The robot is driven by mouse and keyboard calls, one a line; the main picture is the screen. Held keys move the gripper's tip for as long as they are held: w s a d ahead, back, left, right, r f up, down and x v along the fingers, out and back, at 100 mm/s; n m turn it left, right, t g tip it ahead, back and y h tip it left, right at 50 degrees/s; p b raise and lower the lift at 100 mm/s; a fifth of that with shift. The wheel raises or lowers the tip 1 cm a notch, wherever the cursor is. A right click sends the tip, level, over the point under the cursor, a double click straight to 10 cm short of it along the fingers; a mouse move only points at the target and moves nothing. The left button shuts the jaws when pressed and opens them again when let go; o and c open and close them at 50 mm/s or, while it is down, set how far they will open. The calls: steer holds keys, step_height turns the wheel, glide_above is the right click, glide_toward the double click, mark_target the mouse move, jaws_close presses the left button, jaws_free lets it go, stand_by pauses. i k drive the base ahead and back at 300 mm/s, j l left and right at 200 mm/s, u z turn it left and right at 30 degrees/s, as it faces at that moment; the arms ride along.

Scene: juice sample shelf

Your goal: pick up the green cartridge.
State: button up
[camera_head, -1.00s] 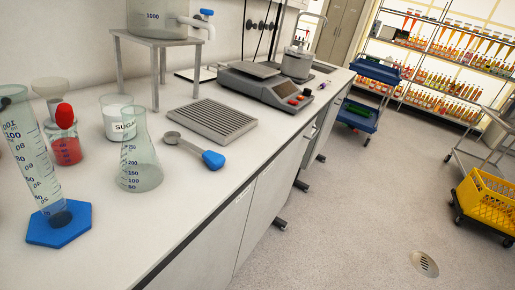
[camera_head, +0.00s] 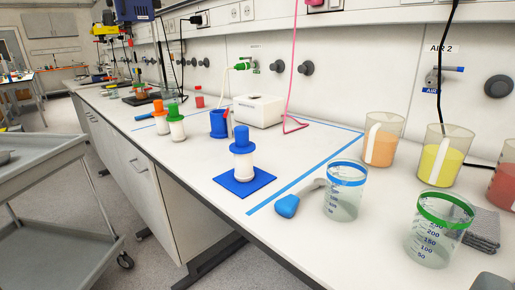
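A white cartridge with a green top (camera_head: 176,121) stands upright on the white bench, left of the middle of the view. A similar cartridge with an orange top (camera_head: 160,118) stands just left of it and slightly farther back. A cartridge with a blue top (camera_head: 241,158) stands nearer, on a blue square mat (camera_head: 262,178). My gripper is not visible in this view, so its state does not show.
A blue cup (camera_head: 218,125) and a white box (camera_head: 258,110) stand right of the green cartridge. Beakers, including a blue-rimmed one (camera_head: 345,192), crowd the bench's right part. A grey cart (camera_head: 60,215) stands at left. A pink cord hangs over the bench.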

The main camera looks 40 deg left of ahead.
mark_target(175, 120)
steer(key=u, duration=1.6)
